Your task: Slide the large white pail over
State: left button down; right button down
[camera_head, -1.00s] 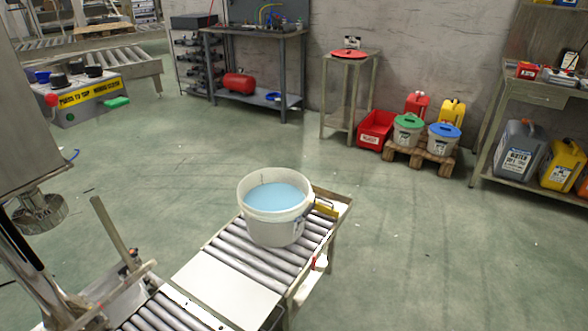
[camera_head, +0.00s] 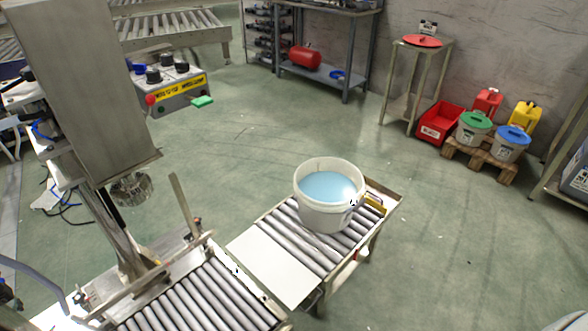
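The large white pail (camera_head: 325,213) stands upright and uncovered on the rollers of a short conveyor (camera_head: 287,235). Light blue liquid (camera_head: 328,187) fills it to a little below the rim. The pail sits toward the far right end of the conveyor, with a white flat plate (camera_head: 272,264) on the near left side of it. A small yellow piece (camera_head: 375,200) is on the conveyor's far end beside the pail. Neither of my grippers shows in the head view, and nothing is seen touching the pail.
A filling machine with a tall metal column (camera_head: 88,90) and a lower roller track (camera_head: 195,303) stands at left. A control box (camera_head: 180,92) is behind it. Open floor lies right of the conveyor.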

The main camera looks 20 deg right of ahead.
aim_at(326, 185)
jog(key=i+l+u, duration=0.1)
jog(key=l+u, duration=0.3)
jog(key=l, duration=0.3)
jog(key=l+u, duration=0.45)
jog(key=l, duration=0.2)
jog(key=l+u, duration=0.4)
jog(key=l, duration=0.3)
jog(key=k, duration=0.05)
